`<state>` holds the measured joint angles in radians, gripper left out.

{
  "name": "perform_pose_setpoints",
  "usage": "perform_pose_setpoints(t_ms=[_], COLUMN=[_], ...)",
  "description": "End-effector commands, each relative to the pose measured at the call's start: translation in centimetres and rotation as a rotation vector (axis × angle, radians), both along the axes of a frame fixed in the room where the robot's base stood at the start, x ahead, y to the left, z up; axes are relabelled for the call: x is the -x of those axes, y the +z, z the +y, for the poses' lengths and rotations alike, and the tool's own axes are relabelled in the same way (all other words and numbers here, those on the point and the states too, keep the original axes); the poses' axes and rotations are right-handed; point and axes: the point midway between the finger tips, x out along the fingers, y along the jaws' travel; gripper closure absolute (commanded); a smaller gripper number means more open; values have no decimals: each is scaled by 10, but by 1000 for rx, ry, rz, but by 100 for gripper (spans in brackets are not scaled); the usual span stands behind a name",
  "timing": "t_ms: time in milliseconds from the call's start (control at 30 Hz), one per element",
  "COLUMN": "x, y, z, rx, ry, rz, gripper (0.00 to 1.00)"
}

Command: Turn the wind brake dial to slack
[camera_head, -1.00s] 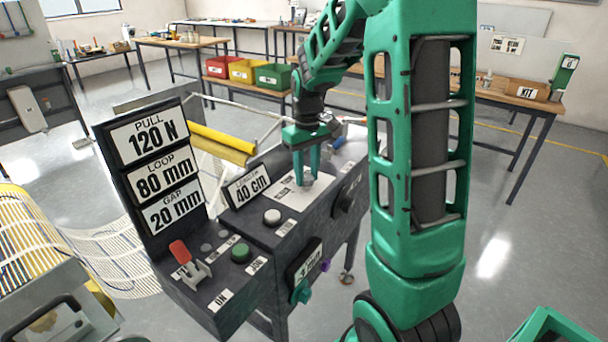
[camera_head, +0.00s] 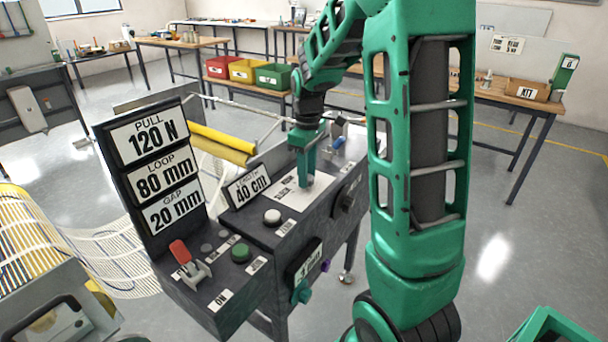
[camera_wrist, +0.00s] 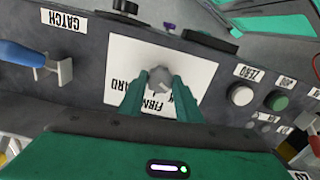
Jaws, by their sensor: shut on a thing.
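The wind brake dial is a small grey knob (camera_wrist: 160,79) on a white plate (camera_wrist: 190,68) on top of the dark console. In the wrist view the plate's printing is upside down; FIRM and a word ending in ARD can be read near the knob, and the rest is hidden by the fingers. My gripper (camera_wrist: 158,90) is shut on the knob, one finger on each side. In the head view my gripper (camera_head: 306,178) points down onto the white plate (camera_head: 285,196) and mostly hides the knob. I cannot tell which word the dial points to.
A length display (camera_head: 249,187) reading 40 cm stands left of the plate. A white button (camera_head: 272,217), a green button (camera_head: 240,252) and a red-handled lever (camera_head: 180,252) are nearer. A blue-handled CATCH lever (camera_wrist: 22,54) is beside the plate.

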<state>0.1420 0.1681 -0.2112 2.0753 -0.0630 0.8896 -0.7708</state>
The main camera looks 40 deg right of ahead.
Motion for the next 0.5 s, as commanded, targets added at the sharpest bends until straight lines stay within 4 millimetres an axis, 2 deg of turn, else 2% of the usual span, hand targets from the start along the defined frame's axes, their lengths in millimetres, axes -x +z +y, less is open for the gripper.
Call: perform_pose_setpoints(t_ms=[267, 300, 333, 367, 500], x=[-3, -3, -3, -2, -1], y=[2, 2, 2, 2, 1], z=[0, 0, 0, 0, 0], rx=[1, 1, 2, 2, 1], ry=[3, 3, 2, 2, 1], rz=[-9, -9, -8, -8, -5], gripper=[91, 62, 55, 50, 50])
